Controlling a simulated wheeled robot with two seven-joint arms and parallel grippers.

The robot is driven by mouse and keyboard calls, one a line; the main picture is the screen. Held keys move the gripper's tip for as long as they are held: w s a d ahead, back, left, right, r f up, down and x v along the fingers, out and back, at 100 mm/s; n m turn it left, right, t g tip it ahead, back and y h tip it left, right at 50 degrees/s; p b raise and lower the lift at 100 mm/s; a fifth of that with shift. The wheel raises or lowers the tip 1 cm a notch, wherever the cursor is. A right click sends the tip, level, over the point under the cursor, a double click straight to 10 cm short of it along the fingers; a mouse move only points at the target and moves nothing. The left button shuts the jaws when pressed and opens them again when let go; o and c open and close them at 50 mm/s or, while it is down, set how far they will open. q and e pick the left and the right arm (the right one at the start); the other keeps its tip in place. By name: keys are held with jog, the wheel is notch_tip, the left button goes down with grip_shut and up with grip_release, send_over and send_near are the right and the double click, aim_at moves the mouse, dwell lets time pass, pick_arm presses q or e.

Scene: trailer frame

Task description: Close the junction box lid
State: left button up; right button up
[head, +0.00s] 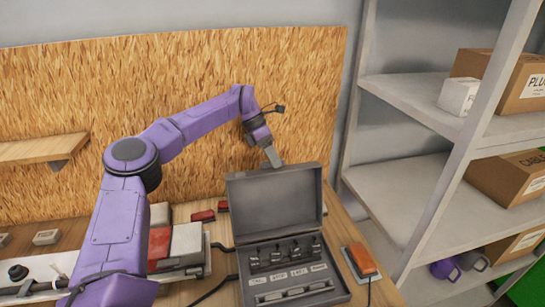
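The junction box (345,292) is a dark grey case on the wooden bench. Its lid (275,203) stands open, roughly upright at the back. Inside the box several dark fittings stand in a row, with small white labels in front of them. My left gripper (274,160) points down at the top edge of the lid, near its middle. Its tip appears to be at or just behind that edge; I cannot tell whether it touches. Only a narrow grey tip shows, so its opening is unclear. My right gripper is out of view.
An orange block on a grey base (360,260) lies right of the box. Grey and red boxes (187,241) stand at left, with dark cables running by the box. A metal shelf rack (400,190) with cartons stands at right. A chipboard panel (310,100) rises behind.

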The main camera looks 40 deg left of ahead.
pick_arm(q)
jog(key=shift+s, duration=0.2)
jog(key=c, duration=0.5)
jog(key=shift+s+d+r, duration=0.2)
jog(key=shift+s+r, duration=0.1)
jog(key=shift+s, duration=0.1)
grip_shut()
jog(key=shift+w+a+f, duration=0.1)
jog(key=shift+w+a, duration=0.05)
jog(key=shift+a, duration=0.05)
